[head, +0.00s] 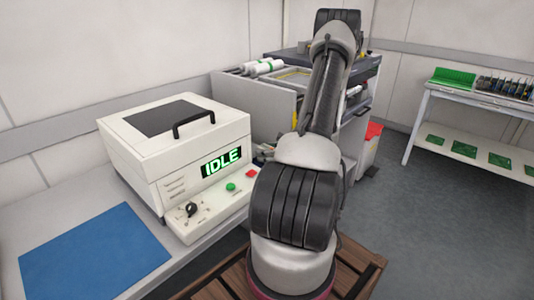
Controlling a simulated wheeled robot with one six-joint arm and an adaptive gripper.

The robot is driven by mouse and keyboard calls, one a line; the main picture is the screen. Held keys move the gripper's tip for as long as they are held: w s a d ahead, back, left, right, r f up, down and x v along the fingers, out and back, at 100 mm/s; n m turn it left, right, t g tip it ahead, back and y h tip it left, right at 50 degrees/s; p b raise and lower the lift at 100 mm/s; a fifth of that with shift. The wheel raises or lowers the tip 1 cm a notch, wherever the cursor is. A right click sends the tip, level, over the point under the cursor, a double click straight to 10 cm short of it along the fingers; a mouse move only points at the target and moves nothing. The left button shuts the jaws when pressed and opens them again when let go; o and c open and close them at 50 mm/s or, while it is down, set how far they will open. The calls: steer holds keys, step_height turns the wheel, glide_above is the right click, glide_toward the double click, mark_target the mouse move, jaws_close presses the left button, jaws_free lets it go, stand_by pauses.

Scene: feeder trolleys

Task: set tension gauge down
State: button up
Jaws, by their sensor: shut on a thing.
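The tension gauge cannot be made out in the head view. My arm rises from the bottom middle and reaches away toward the machine at the back. My gripper does not show, so what it holds and where it is cannot be seen.
A white box machine (175,150) reading IDLE stands on the grey bench (185,260). A blue mat (95,252) lies bare at its front left. A large machine (260,105) stands behind my arm. A red bin (372,140) stands right of it. A white shelf table (480,130) holds green boards. Floor at right is clear.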

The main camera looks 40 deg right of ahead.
steer(key=shift+f, duration=0.15)
steer(key=o, duration=1.5)
steer(key=shift+c, duration=0.2)
